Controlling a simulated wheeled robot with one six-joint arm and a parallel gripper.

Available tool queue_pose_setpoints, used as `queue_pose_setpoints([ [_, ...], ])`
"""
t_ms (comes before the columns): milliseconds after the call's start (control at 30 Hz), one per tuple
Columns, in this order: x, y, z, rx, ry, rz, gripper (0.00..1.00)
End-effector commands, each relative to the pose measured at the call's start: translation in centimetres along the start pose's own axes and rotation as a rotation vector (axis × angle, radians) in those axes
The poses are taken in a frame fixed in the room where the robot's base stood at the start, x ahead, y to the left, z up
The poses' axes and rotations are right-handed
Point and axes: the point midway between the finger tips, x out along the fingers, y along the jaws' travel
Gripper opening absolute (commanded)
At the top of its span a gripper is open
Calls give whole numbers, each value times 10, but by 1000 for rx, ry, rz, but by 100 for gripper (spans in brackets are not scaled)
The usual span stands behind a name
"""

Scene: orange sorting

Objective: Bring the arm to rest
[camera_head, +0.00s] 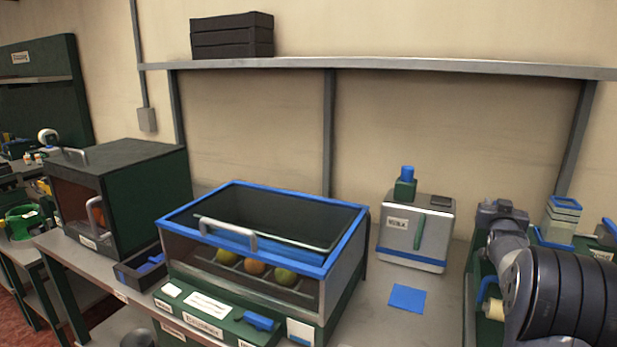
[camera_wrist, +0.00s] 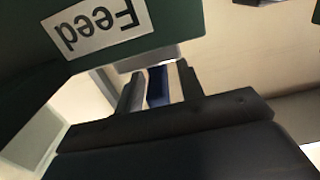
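My arm (camera_head: 545,290) is at the right edge of the head view, folded close to the camera, in front of the bench's right end. My gripper (camera_wrist: 162,80) shows in the wrist view as two short dark fingers standing somewhat apart. Blue and pale strips show between them; I cannot tell if these are background or something between the fingers. A green panel with a white "Feed" label (camera_wrist: 98,27), upside down, is close by at the upper left of the wrist view. The fingertips are not clear in the head view.
A glass-fronted case with a blue rim (camera_head: 265,197) holds several round fruits (camera_head: 255,267). A dark green cabinet (camera_head: 120,190) stands left of it. A white machine (camera_head: 415,230) and a blue square (camera_head: 407,298) are to its right. A shelf (camera_head: 400,66) runs above.

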Motion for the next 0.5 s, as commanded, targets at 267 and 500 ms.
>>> queue_pose_setpoints([
  [267, 0, 2, -2, -4, 3, -13, 36],
  [500, 0, 2, -1, -4, 4, -14, 36],
])
